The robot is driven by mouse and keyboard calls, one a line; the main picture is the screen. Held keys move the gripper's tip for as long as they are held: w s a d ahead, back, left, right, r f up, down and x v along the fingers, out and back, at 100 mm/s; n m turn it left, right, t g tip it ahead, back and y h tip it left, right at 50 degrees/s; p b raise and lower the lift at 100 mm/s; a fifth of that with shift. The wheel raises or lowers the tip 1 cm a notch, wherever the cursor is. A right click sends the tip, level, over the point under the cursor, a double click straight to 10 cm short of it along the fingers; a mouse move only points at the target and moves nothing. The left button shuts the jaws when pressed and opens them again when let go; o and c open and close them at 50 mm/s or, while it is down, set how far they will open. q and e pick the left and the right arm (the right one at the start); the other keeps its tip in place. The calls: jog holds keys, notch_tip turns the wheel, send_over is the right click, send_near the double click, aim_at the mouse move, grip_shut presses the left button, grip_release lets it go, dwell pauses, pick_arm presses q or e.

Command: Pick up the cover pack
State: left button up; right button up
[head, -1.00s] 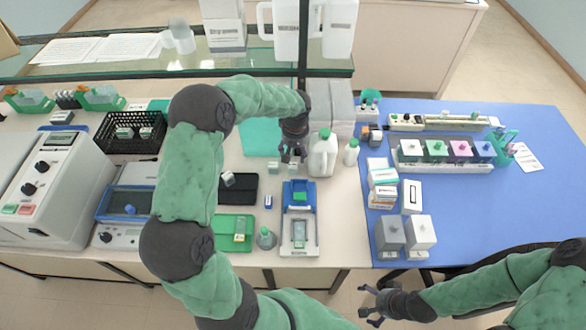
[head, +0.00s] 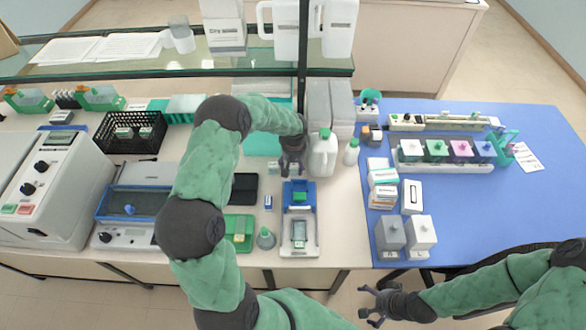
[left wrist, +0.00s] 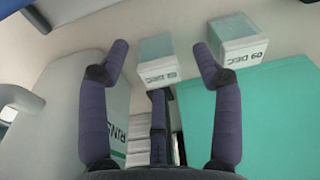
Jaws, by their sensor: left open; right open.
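One pack (left wrist: 157,58) lies between the spread fingertips of my left gripper, with a gap on each side. The other pack (left wrist: 237,38) is just right of the fingers. I cannot read which is the cover pack. In the head view my left gripper (head: 290,171) is open over the bench and hides most of the nearer pack; the other pack (head: 273,167) sits at its left. My right gripper (head: 369,303) is open and empty, low in front of the bench.
A white bottle (head: 322,158) stands close to the right of my left gripper. A green sheet (left wrist: 245,125) lies beside the packs. A blue-and-white device (head: 299,222) stands in front, and a black case (head: 245,188) is to the left.

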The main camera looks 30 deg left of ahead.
pick_arm(q)
jog(key=c, duration=1.3)
